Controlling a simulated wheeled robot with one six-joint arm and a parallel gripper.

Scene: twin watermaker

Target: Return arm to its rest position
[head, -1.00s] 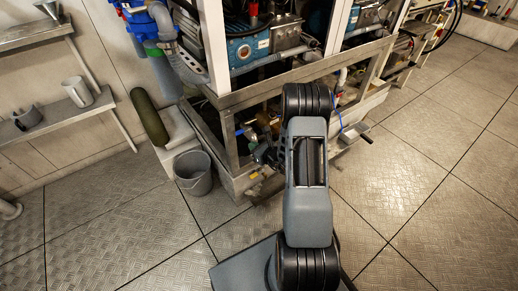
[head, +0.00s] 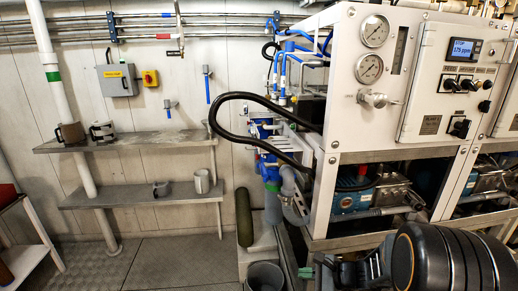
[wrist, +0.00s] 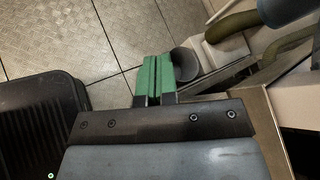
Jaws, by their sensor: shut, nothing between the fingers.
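My gripper (wrist: 153,80) shows in the wrist view with its two green fingers together and nothing between them. It points down toward the floor, and the grey bucket (wrist: 185,64) shows just beyond the fingertips. In the head view a black joint of my arm fills the lower right corner, in front of the watermaker frame (head: 395,225). Darker wrist parts show left of that joint, low in the picture, partly cut off by the bottom edge.
The watermaker's panel (head: 445,85) and gauges stand at the right. The bucket (head: 265,277) and a dark green cylinder (head: 244,215) stand on its left. Wall shelves (head: 130,142) hold mugs. A red-topped stand (head: 8,194) is at far left. Floor (head: 165,262) between is clear.

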